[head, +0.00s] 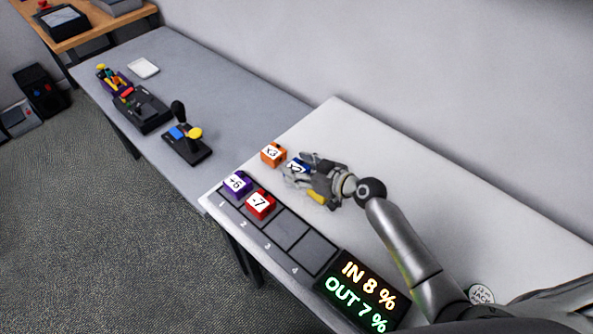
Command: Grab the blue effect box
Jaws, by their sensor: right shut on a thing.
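The blue effect box (296,167) is on the white table, partly hidden by my right gripper (297,173). My right gripper is shut on it, with the fingers around the box. Part of its white label shows on top. My left gripper is not in view. An orange box (273,154) marked x3 stands just left of the blue box. A purple box (237,184) marked +6 is in slot 1 and a red box (261,204) marked -7 is in slot 2 of the black slotted tray (313,251).
Slots 3 and 4 are empty. A display (361,290) reads IN 8 % and OUT 7 %. A yellow piece (317,197) shows beside my right gripper. A joystick unit (186,143) and other devices stand on the grey table (210,75). The white table's back is clear.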

